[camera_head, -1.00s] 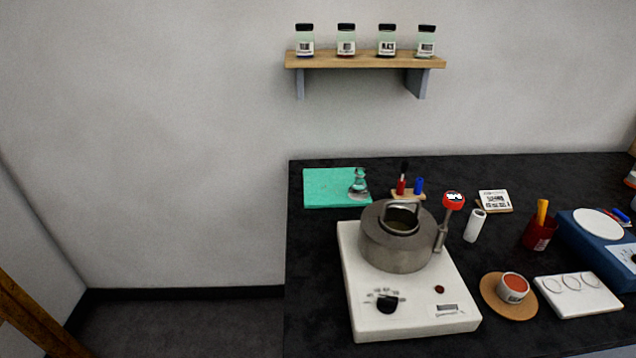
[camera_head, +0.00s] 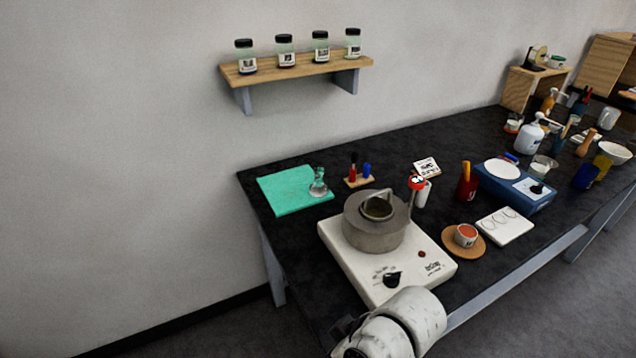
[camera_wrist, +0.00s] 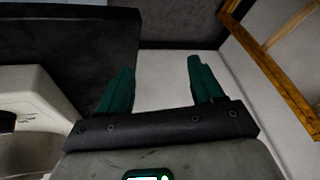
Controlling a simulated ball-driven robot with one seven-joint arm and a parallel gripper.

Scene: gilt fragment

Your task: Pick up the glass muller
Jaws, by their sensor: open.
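The glass muller (camera_head: 318,184) is a small clear glass piece with a knobbed top and a wider base. It stands upright on the right part of the teal mat (camera_head: 282,201), at the table's far left corner in the head view. My gripper (camera_wrist: 160,68) shows in the wrist view with its two dark green fingers spread apart and nothing between them. The muller is not seen in the wrist view. In the head view my white arm is at the bottom, in front of the hot plate and well away from the muller.
A white hot plate (camera_head: 334,236) with a metal pot (camera_head: 374,232) stands between my arm and the mat. A small stand (camera_head: 359,182) with red and blue items is right of the muller. A shelf (camera_head: 300,69) with several jars hangs above. Black table (camera_head: 290,240) is bare left of the hot plate.

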